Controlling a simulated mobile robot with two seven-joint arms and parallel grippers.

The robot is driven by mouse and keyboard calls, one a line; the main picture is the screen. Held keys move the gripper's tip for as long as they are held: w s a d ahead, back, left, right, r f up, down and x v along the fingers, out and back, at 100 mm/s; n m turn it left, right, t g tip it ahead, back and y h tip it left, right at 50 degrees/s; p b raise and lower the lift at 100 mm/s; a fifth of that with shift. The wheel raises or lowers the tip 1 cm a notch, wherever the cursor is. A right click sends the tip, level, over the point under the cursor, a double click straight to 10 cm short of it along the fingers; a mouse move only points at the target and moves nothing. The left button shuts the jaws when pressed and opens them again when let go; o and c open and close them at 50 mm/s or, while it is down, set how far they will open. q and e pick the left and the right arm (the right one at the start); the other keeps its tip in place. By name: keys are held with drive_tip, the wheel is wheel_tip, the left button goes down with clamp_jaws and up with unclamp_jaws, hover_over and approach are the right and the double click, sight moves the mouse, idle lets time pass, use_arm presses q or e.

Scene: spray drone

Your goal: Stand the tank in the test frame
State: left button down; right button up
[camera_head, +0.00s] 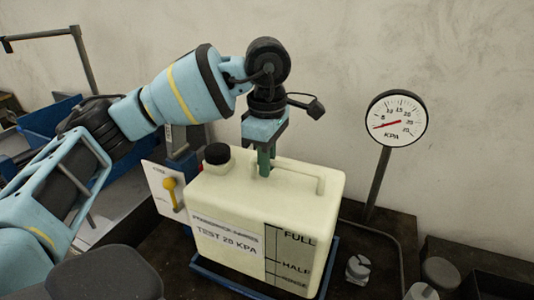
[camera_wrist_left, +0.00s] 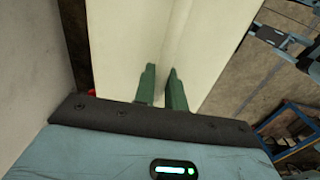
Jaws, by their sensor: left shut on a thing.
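The tank (camera_head: 225,210) is a cream jug with a black cap (camera_head: 217,153), a "TEST 20 KPA" label and a level scale. It looks upright, its base over a low blue frame (camera_head: 235,287) at the bench. I cannot tell whether its base rests fully in that frame. My left gripper (camera_head: 264,168) comes down from above, its green fingers shut on the tank's top handle (camera_head: 300,172). In the left wrist view the green fingers (camera_wrist_left: 162,85) are against the cream tank (camera_wrist_left: 120,40), which fills the middle. My right gripper is not in view.
A pressure gauge (camera_head: 397,118) on a post stands at the right, its needle low. A panel with a yellow lever (camera_head: 171,190) stands left of the tank. A small grey fitting (camera_head: 357,269) and cylindrical parts (camera_head: 440,272) lie at the right. The wall is close behind.

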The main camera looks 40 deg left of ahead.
sight(267, 180)
use_arm(q)
drive_tip(key=shift+f, duration=2.3)
drive_tip(key=c, duration=1.5)
unclamp_jaws()
drive_tip(key=shift+s+f, duration=0.1)
drive_tip(key=shift+f, duration=0.05)
drive_tip(key=shift+o, duration=0.2)
wheel_tip(267, 180, up, 12)
drive_tip(key=shift+r+p, duration=0.1)
drive_tip(key=shift+p, duration=0.3)
